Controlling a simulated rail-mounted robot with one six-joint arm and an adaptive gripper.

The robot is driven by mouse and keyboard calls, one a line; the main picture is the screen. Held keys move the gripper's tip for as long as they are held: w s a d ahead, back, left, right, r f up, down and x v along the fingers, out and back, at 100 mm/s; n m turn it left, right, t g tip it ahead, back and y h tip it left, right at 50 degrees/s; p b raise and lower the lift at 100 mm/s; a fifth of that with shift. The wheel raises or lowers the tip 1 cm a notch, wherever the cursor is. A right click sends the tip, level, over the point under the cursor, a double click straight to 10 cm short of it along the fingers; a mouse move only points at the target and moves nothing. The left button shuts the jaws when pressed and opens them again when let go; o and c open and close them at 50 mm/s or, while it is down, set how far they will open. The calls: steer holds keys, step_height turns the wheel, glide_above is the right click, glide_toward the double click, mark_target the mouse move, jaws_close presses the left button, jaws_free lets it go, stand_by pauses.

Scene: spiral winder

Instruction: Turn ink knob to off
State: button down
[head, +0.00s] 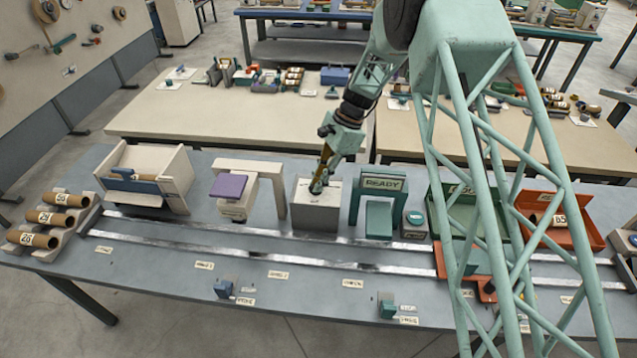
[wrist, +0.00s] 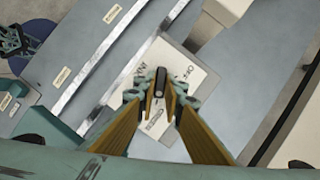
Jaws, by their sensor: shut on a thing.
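The ink box is a grey block with a pale top (head: 306,190), standing at the middle of the bench. In the wrist view its pale top plate (wrist: 185,75) carries printed lettering, including what looks like OFF and INK. The ink knob (wrist: 160,82) is a small dark bar-shaped handle on that plate. My gripper (head: 317,188) reaches down onto the box top, and in the wrist view its fingertips (wrist: 160,98) are closed around the knob. The fingers hide part of the knob and some of the lettering.
Left of the box stand a white arch (head: 250,168) and a purple pad (head: 229,186). Right of it is a green READY frame (head: 383,184). Metal rails (head: 270,232) run along the bench in front. An orange tray (head: 585,225) lies further right.

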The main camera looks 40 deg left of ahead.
steer(key=shift+n, duration=0.4)
steer(key=n, duration=0.1)
steer(key=n+h+b, duration=0.1)
steer(key=n, duration=0.1)
steer(key=n+h, duration=0.1)
steer(key=n, duration=0.1)
steer(key=shift+w+a+g, duration=0.1)
steer(key=shift+a+g, duration=0.2)
steer(key=n+h+b, duration=0.1)
steer(key=n+h, duration=0.1)
steer(key=n, duration=0.4)
steer(key=shift+a, duration=0.15)
steer(key=c, duration=2.7)
jaws_free()
steer(key=shift+r, duration=0.15)
steer(key=shift+s+a+v, duration=0.1)
steer(key=shift+v, duration=2.8)
steer(key=shift+s+a+v, duration=0.1)
steer(key=shift+s+v, duration=0.05)
steer(key=shift+v, duration=2.8)
